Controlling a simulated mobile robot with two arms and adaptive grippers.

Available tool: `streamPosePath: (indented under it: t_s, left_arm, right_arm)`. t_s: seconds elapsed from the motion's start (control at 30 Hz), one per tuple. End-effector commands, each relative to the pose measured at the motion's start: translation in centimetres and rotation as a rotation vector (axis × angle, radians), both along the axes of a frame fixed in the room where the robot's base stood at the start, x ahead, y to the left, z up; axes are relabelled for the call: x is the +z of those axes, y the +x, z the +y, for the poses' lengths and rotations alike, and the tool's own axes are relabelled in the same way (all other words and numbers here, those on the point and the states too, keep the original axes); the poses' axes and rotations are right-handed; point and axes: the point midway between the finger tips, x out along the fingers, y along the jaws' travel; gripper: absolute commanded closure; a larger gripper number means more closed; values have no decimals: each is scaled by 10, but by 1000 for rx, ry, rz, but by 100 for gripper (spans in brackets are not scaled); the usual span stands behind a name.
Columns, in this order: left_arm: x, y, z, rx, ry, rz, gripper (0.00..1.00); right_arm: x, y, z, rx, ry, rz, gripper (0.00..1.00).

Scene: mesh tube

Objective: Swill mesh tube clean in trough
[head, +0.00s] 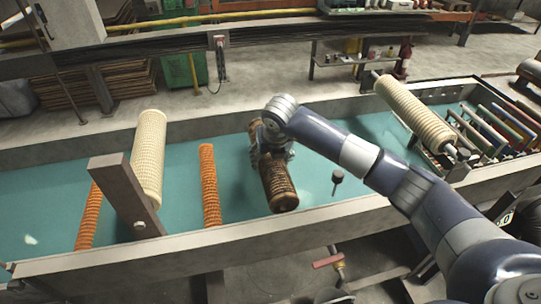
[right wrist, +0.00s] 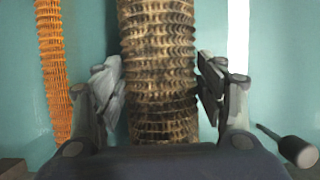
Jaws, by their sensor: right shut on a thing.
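A mesh tube (head: 278,184), mottled dark brown and tan, is in the middle of the trough (head: 160,246), which holds teal water. My right gripper (head: 271,147) reaches over the trough from the right and is shut on this tube. In the right wrist view, the tube (right wrist: 158,60) runs lengthwise between the two fingers of the right gripper (right wrist: 160,88). The finger pads are close along both its sides. How deep the tube sits in the water is hard to tell. My left gripper is not in view.
Orange ribbed tubes (head: 210,188) lie left of the held tube. A cream tube (head: 149,155) rests by a brown crossbeam (head: 124,190). Another cream tube (head: 413,112) is at right, beside a rack of coloured slats (head: 500,125). A dark knob (head: 337,177) stands close right.

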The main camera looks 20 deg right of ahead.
Motion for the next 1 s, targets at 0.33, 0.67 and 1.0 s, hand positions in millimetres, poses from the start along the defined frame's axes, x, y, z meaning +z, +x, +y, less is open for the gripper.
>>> streamPosePath:
  t_s: [0.33,0.67,1.0]
  left_arm:
    - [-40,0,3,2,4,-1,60]
    - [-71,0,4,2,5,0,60]
    - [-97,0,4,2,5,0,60]
  right_arm:
    - [-46,0,0,-1,0,-1,72]
    - [-84,1,0,-1,1,-2,72]
    - [-116,1,0,-1,0,-2,72]
